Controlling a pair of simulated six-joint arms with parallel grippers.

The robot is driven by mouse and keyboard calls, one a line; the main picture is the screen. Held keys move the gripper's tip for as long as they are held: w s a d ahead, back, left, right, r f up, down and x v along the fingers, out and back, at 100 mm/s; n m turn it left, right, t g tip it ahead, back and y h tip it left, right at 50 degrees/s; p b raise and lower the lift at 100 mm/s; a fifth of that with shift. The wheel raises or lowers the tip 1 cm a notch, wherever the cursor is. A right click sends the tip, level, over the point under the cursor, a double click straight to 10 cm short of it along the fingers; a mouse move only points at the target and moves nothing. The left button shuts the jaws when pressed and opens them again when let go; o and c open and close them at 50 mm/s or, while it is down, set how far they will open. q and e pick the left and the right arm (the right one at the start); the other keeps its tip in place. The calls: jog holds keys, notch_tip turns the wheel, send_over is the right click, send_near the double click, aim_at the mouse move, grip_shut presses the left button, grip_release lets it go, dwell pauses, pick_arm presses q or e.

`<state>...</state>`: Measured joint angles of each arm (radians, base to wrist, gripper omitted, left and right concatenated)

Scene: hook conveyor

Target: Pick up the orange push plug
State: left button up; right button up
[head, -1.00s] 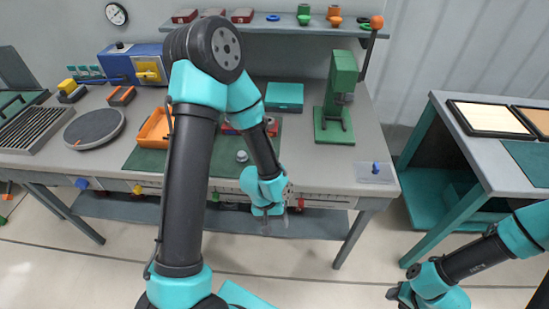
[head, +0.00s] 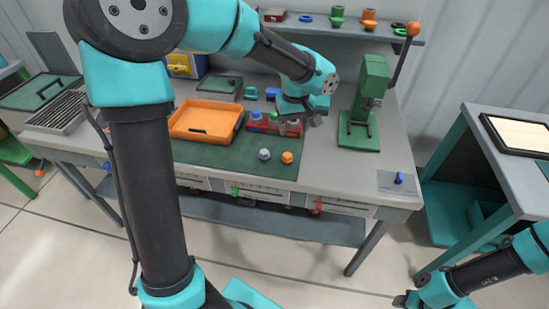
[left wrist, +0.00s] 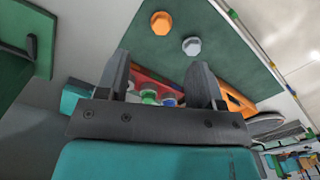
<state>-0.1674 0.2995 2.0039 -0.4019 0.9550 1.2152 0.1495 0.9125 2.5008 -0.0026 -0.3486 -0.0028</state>
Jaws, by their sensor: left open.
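The orange push plug (head: 287,157) stands on the green mat (head: 220,155) near its front right corner, with a grey plug (head: 264,154) to its left. In the left wrist view the orange plug (left wrist: 161,23) is at the top, beyond my fingertips, with the grey plug (left wrist: 191,46) beside it. My left gripper (head: 301,123) is behind the orange plug, over the right end of the red rack. Its two fingers (left wrist: 161,75) are apart, with the orange plug not between them. My right gripper (head: 403,300) is low at the bottom right, away from the table; its jaws are unclear.
The red rack (head: 262,123) holds plugs with blue and other coloured tops, partly hidden by my left gripper. An orange tray (head: 205,121) lies to its left. A green press (head: 362,105) stands on the right. The mat's front strip is mostly clear.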

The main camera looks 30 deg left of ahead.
pick_arm(q)
jog(key=r, duration=0.1)
jog(key=a+r, duration=0.1)
jog(key=r, duration=0.1)
jog(key=shift+w+a+n, duration=0.3)
jog(key=shift+a+n, duration=0.1)
jog(key=shift+f, duration=0.15)
send_over(288, 155)
notch_tip(288, 155, down, 12)
jog(key=shift+s+r, duration=0.1)
jog(key=shift+s, duration=0.05)
jog(key=shift+f, duration=0.25)
jog(key=shift+a+f, duration=0.1)
jog(key=shift+f, duration=2.4)
jog(key=shift+c, duration=0.2)
